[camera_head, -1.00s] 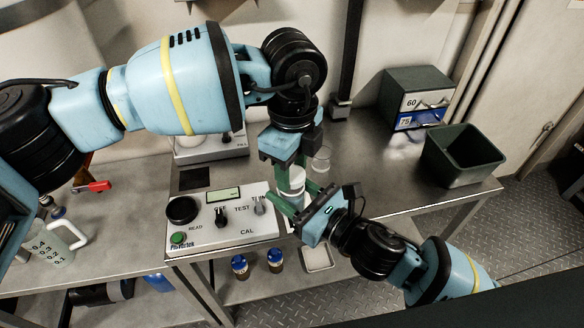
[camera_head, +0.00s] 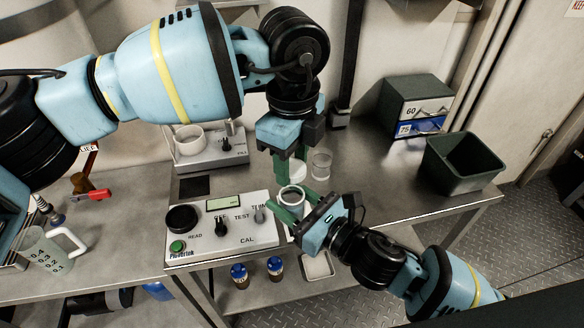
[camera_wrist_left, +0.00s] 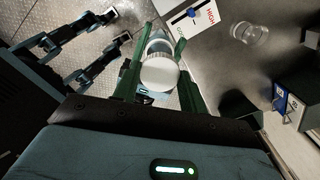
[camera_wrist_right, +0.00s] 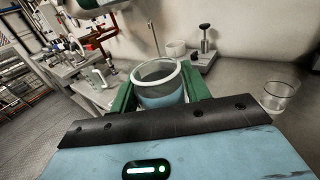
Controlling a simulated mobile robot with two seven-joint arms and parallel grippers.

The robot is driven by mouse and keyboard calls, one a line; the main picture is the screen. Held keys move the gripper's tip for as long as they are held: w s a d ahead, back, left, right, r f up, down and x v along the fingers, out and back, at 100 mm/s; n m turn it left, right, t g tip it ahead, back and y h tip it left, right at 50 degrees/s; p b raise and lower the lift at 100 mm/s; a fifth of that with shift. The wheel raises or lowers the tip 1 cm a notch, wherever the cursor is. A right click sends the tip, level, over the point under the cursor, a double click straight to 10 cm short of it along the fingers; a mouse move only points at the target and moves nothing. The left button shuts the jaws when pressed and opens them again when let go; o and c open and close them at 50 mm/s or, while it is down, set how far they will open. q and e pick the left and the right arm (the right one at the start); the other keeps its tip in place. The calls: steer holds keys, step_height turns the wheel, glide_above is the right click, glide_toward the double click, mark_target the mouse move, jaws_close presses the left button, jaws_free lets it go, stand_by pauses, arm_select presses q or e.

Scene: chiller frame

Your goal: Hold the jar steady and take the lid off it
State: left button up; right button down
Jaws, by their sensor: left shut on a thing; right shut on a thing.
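The jar (camera_head: 291,199) is clear with a pale rim and stands out over the right edge of the control panel in the head view. My right gripper (camera_head: 294,208) is shut on its sides. The right wrist view shows the jar (camera_wrist_right: 161,92) upright with its mouth open. The white lid (camera_head: 298,173) is off the jar, between the fingers of my left gripper (camera_head: 291,168), which is shut on it. The lid (camera_wrist_left: 160,75) also shows in the left wrist view, with the jar (camera_wrist_left: 158,46) partly hidden behind it.
A control panel (camera_head: 235,240) with knobs is left of the jar. A clear glass (camera_head: 321,164) stands behind the grippers. A dark bin (camera_head: 462,160) and a drawer box (camera_head: 412,100) are at the right. The steel bench (camera_head: 385,190) is bare between them.

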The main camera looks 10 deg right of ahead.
mark_target(291, 199)
arm_select(q)
steer(key=shift+r, duration=0.7)
